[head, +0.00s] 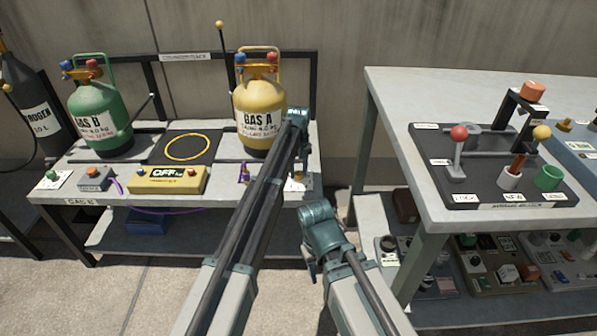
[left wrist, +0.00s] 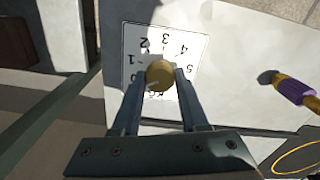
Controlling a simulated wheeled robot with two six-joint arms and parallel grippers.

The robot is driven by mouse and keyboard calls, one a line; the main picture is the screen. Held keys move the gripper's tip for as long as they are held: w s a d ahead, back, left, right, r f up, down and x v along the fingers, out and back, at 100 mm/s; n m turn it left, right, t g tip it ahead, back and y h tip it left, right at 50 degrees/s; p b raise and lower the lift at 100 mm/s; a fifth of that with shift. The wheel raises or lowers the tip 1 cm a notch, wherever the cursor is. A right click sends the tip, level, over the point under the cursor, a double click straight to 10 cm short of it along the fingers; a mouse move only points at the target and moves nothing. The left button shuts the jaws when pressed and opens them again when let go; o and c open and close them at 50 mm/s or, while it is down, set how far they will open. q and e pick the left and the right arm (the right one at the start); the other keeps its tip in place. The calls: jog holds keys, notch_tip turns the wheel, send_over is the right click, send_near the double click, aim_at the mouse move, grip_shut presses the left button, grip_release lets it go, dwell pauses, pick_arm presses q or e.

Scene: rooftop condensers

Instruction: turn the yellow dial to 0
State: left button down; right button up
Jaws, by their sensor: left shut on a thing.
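The yellow dial (left wrist: 160,75) sits on a white number plate (left wrist: 185,42) on the pale bench top. In the left wrist view the numerals 1 to 5 show around it, and a partly hidden 0 is at the lower left. My left gripper (left wrist: 159,86) is shut on the dial, one finger on each side. I cannot read for sure which number the dial points to. In the head view my left arm hides the dial, and part of the number plate (head: 299,184) shows at the bench's front right.
The gas bench carries a yellow GAS A cylinder (head: 259,110), a green GAS B cylinder (head: 100,121), a yellow OFF box (head: 166,180) and a purple fitting (head: 244,173) left of my arm. A table with a lever panel (head: 487,190) stands right, across a gap.

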aim_at(298, 172)
dwell(0.5)
pick_arm(q)
jog(key=shift+c, duration=2.2)
grip_release()
notch_tip(298, 172, up, 14)
jog(key=p, duration=1.3)
jog(key=shift+p, duration=0.4)
jog(key=shift+f, duration=0.15)
